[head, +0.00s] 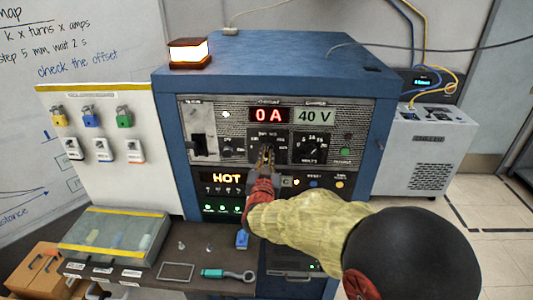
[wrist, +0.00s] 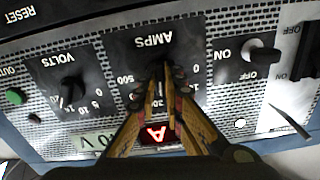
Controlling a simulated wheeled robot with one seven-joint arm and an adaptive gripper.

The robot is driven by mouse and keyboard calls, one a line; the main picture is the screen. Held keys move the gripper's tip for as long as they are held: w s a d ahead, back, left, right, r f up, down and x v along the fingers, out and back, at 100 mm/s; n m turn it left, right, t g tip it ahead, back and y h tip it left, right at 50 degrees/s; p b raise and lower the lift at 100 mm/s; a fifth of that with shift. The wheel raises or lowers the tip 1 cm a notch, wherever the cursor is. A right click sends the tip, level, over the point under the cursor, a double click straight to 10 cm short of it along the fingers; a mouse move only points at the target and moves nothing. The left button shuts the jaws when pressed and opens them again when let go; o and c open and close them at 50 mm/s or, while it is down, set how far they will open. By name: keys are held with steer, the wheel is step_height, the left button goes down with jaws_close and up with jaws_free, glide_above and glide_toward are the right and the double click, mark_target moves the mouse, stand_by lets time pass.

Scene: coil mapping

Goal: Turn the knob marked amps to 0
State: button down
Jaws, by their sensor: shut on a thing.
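The amps knob (wrist: 160,72) is on a black plate marked AMPS, which appears upside down in the wrist view. My gripper (wrist: 162,84) is shut on this knob, with a fingertip at each side. In the head view my gripper (head: 266,151) reaches the middle of the power supply panel and covers most of the knob. The fingers hide the knob's pointer and part of its scale. The red display (head: 269,115) above reads 0 A.
The volts knob (head: 311,149) sits close on the right in the head view, under a 40 V display (head: 314,116). A HOT sign (head: 226,178) is lit below. A bench (head: 205,263) with loose tools stands in front. A lit lamp (head: 190,52) is on top.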

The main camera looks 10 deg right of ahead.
steer(key=n+p, duration=0.3)
steer(key=n, duration=0.2)
steer(key=shift+r, duration=0.1)
steer(key=n+p, duration=0.4)
steer(key=n, duration=0.2)
steer(key=shift+d, duration=0.1)
steer(key=n+p, duration=0.3)
steer(key=n, duration=0.2)
steer(key=shift+n+p, duration=0.7)
steer(key=shift+n, duration=0.9)
steer(key=c, duration=1.9)
jaws_free()
steer(key=shift+s, duration=0.1)
